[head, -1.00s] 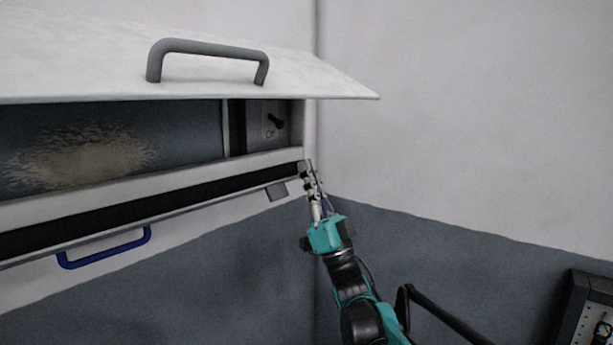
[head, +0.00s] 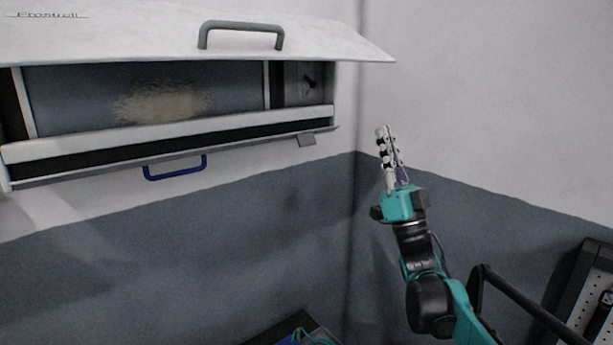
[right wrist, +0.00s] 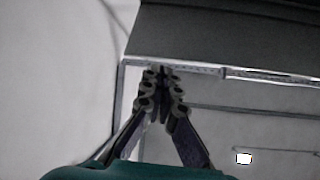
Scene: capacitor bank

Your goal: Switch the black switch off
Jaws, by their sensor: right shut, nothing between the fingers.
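The black switch (head: 309,80) sits on a grey panel at the right end of the open wall cabinet (head: 165,131) in the head view. It is small there and its exact position is hard to read. My right gripper (head: 383,131) is shut and empty, pointing up. It appears to the right of the cabinet and lower than the switch in the picture, apart from both. In the right wrist view its fingers (right wrist: 162,75) are together, with a dark panel above them; the switch does not show there. My left gripper is not in view.
The raised white lid (head: 190,35) with a grey handle (head: 241,35) overhangs the cabinet opening. A blue handle (head: 175,170) hangs below the cabinet. The wall corner is behind my right gripper.

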